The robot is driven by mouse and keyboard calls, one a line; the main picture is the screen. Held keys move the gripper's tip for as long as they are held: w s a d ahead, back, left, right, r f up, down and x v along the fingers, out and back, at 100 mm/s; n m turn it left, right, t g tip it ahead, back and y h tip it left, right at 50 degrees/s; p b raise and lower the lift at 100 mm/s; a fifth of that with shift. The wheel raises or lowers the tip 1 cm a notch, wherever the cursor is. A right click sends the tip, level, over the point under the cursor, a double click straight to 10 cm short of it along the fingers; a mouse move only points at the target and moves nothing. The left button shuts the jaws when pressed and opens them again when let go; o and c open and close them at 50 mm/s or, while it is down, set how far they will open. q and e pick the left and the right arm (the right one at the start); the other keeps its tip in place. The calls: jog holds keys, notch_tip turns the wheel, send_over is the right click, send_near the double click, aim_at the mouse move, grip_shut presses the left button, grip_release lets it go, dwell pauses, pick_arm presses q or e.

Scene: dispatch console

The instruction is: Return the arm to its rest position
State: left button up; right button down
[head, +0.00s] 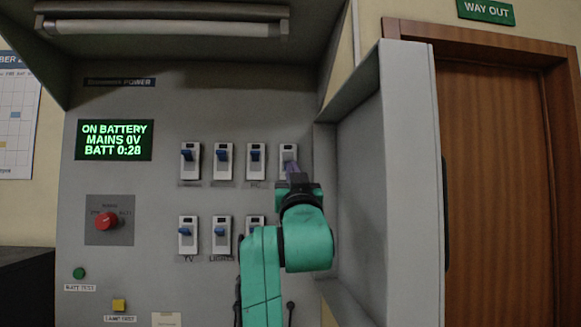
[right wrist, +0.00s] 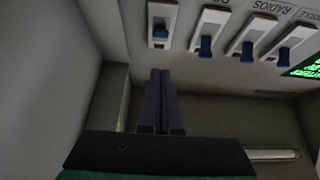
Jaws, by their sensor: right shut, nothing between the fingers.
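My right arm reaches up in front of the grey console panel (head: 150,190), at its right side. My right gripper (head: 291,167) is shut and empty, with its dark fingers in front of the rightmost switch (head: 289,150) of the top row. In the right wrist view the closed fingers (right wrist: 160,78) point toward the panel, near that switch (right wrist: 161,20) and its blue lever. I cannot tell from the views whether they touch it. The arm hides the right end of the lower switch row. My left gripper is not in view.
A green-lit display (head: 114,140) reads "ON BATTERY, MAINS 0V, BATT 0:28". A red knob (head: 106,221), a green button (head: 79,273) and a yellow button (head: 119,305) sit at left. An open grey cabinet side (head: 385,180) stands close to my arm's right. A wooden door (head: 495,180) lies beyond.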

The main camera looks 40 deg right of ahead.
jog(key=shift+v, duration=1.1)
